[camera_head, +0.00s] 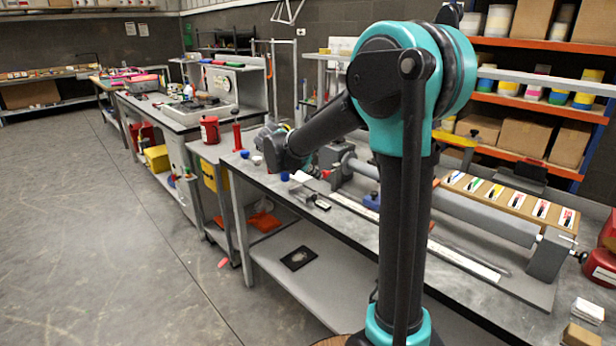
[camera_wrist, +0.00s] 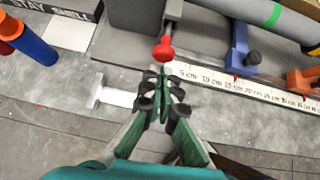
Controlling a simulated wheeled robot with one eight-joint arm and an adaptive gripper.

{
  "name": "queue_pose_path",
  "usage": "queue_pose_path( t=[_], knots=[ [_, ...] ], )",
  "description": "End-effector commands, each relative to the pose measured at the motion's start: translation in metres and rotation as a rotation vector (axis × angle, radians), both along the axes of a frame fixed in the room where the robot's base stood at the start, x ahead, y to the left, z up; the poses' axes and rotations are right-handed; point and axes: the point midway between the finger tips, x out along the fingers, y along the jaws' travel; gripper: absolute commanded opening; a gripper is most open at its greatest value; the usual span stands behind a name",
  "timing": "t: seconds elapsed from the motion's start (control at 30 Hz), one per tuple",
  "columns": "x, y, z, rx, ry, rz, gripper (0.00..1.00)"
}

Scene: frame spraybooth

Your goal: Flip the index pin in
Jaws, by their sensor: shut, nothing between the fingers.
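The likely index pin is a red round knob (camera_wrist: 164,50) on a short stem at the front of a grey block (camera_wrist: 118,40), in the upper middle of the wrist view. My gripper (camera_wrist: 163,72) is shut and empty. Its fingertips are just below the knob in the picture; I cannot tell if they touch it. In the head view, a small red spot (camera_head: 325,173) beside the grey machine may be the same knob. The gripper is mostly hidden behind my arm there.
A white ruler (camera_wrist: 250,92) lies along the machine's front, with a blue block (camera_wrist: 240,60) and an orange block (camera_wrist: 299,80) beyond it. A pale T-shaped piece (camera_wrist: 115,96) lies near the fingers. The left floor (camera_head: 90,220) is clear.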

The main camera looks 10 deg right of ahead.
Motion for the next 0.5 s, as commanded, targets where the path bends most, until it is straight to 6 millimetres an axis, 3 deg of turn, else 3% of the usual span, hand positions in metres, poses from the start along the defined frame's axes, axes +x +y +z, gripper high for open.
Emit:
queue_pose_path(
  t=[0.5],
  knots=[
    [0.0057,-0.0074,0.0005,0.000,0.000,0.000,0.00]
  ],
)
